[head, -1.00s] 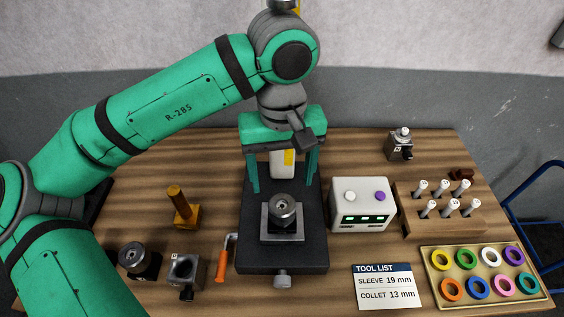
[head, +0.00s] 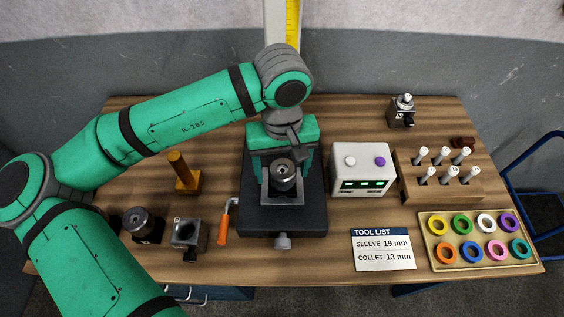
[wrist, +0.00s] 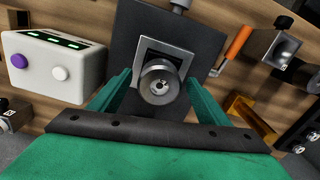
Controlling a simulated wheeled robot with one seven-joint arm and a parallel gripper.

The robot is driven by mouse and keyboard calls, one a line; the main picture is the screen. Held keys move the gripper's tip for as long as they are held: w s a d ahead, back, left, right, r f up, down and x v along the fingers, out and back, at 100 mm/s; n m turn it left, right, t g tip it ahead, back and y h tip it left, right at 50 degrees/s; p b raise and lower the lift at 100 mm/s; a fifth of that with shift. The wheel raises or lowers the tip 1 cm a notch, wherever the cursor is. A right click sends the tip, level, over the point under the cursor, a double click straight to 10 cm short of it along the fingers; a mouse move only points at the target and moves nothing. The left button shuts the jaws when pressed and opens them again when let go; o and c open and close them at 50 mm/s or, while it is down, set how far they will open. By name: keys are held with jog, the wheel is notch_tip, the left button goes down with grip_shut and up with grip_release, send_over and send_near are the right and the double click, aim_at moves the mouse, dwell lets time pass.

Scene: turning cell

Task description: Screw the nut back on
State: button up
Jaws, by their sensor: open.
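A round grey steel nut (head: 283,169) with a small centre hole sits on a square steel block (head: 283,196) on the black base plate (head: 255,213). It also shows in the middle of the wrist view (wrist: 159,86). My gripper (head: 285,172) is open, with its green fingers pointing down on either side of the nut. In the wrist view my gripper (wrist: 158,82) has one finger left and one right of the nut, with visible gaps. The thread under the nut is hidden, so I cannot tell how it is seated.
A white control box (head: 361,180) stands right of the plate. An orange-handled crank (head: 223,228), a steel block (head: 188,235) and a dark round-topped holder (head: 143,223) stand left. A tool list card (head: 383,249) and a tray of coloured rings (head: 432,264) lie right.

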jog(key=c, duration=1.2)
jog(key=m, duration=0.4)
jog(key=shift+c, duration=0.2)
jog(key=m, duration=0.5)
jog(key=shift+m, duration=0.3)
jog(key=m, duration=0.5)
jog(key=shift+m, duration=2.4)
